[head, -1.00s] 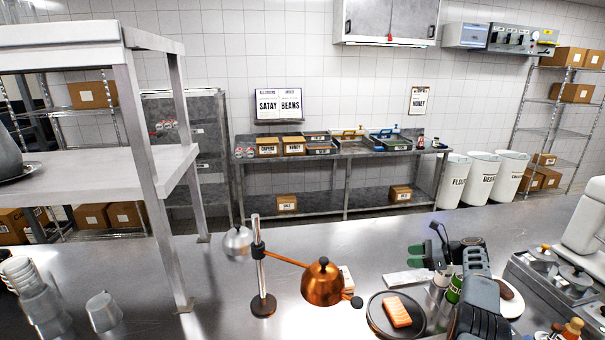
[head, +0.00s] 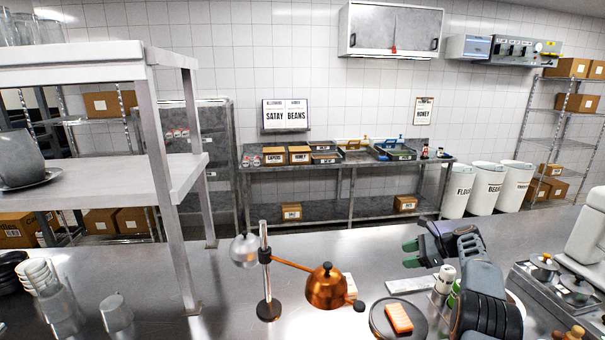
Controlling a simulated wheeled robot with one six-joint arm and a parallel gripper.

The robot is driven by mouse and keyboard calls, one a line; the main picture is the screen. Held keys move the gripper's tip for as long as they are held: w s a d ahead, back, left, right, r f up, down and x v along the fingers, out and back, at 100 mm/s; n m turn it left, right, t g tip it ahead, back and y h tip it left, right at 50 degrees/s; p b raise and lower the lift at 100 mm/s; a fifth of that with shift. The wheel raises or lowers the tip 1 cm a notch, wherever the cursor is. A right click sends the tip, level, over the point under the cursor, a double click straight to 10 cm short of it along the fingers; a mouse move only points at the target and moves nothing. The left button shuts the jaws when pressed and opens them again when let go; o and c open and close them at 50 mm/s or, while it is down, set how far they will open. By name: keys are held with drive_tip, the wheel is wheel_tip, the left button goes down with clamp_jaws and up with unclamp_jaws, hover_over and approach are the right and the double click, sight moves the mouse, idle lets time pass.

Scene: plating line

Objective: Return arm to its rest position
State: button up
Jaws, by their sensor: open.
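My gripper (head: 409,254) is at the right of the head view, with its green-tipped fingers pointing left. It is open, and nothing shows between the fingers. It is raised above the steel counter (head: 225,290), behind and to the right of a dark round plate (head: 376,318) with an orange salmon-like piece (head: 399,318) on it. My arm hides part of the counter and a pale plate at the right.
A copper heat lamp (head: 326,288) on a stand is left of the plate. Bottles (head: 445,280) stand close beside my arm. A container unit (head: 560,280) is at the right. A steel shelf (head: 170,190) rises at the left, with metal cups (head: 117,312) below.

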drive_tip(key=s+a+r+n+g+h+b, duration=0.1)
drive_tip(key=s+a+r+n+h, duration=0.2)
drive_tip(key=s+a+r+n, duration=0.35)
drive_tip(key=s+a+r+n+g+h+b, duration=0.1)
drive_tip(key=s+a+r+n+h, duration=0.25)
drive_tip(key=s+a, duration=0.5)
drive_tip(key=s+f+n+h, duration=0.1)
drive_tip(key=s+n, duration=0.2)
drive_tip(key=s, duration=0.4)
drive_tip(key=s+a+f+n+t+h, duration=0.1)
drive_tip(key=s+f+n, duration=0.1)
drive_tip(key=s+n, duration=0.2)
drive_tip(key=s+a+f+n+t+h, duration=0.1)
drive_tip(key=s+f+n+h, duration=0.1)
drive_tip(key=s, duration=0.8)
drive_tip(key=shift+s+a+f+n+b, duration=0.25)
drive_tip(key=shift+n+b, duration=0.15)
drive_tip(key=shift+n, duration=0.3)
